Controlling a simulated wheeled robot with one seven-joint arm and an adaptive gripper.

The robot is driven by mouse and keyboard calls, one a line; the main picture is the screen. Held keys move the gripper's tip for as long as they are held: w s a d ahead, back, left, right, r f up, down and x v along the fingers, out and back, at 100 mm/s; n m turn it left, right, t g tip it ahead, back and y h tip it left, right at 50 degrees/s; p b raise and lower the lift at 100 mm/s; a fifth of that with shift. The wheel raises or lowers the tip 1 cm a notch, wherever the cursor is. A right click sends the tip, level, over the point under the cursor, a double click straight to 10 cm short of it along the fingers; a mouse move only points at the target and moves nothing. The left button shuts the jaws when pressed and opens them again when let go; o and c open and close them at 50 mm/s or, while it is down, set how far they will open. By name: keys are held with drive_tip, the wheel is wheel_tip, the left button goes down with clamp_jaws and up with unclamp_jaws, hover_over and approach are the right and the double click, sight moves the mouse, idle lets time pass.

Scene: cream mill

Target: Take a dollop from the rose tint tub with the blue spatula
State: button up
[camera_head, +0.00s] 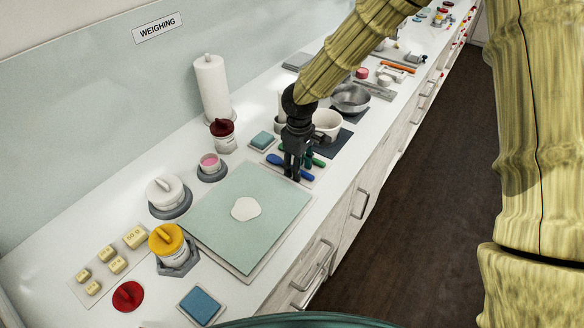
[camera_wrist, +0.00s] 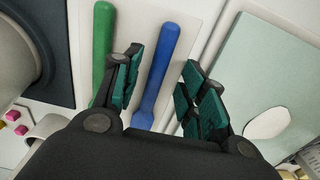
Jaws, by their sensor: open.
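The blue spatula (camera_head: 279,161) lies on a pale rest on the counter. In the wrist view the blue spatula (camera_wrist: 165,60) runs between my two fingers, with a gap on each side. My gripper (camera_head: 293,172) is open and points down over it; in the wrist view my gripper (camera_wrist: 163,62) straddles the blue handle. I cannot tell how far its fingertips are above the rest. A small open tub with pink contents (camera_head: 209,161), which looks like the rose tint tub, stands in a grey ring left of the spatula. My gripper partly hides the spatula in the head view.
A green spatula (camera_wrist: 102,45) lies close beside my left finger. A pale green mat (camera_head: 215,215) with a white patch (camera_head: 246,208) lies in front. A red-lidded jar (camera_head: 223,135), a yellow-lidded jar (camera_head: 168,243) and a white bowl (camera_head: 327,123) stand around.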

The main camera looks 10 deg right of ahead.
drive_tip(key=shift+w+f, duration=0.35)
drive_tip(key=shift+f, duration=0.05)
drive_tip(key=shift+w+a+f, duration=0.1)
drive_tip(key=shift+w, duration=0.1)
drive_tip(key=shift+c, duration=1.2)
drive_tip(key=shift+s+r, duration=0.3)
clamp_jaws()
drive_tip(key=shift+f, duration=0.1)
drive_tip(key=shift+w, duration=0.1)
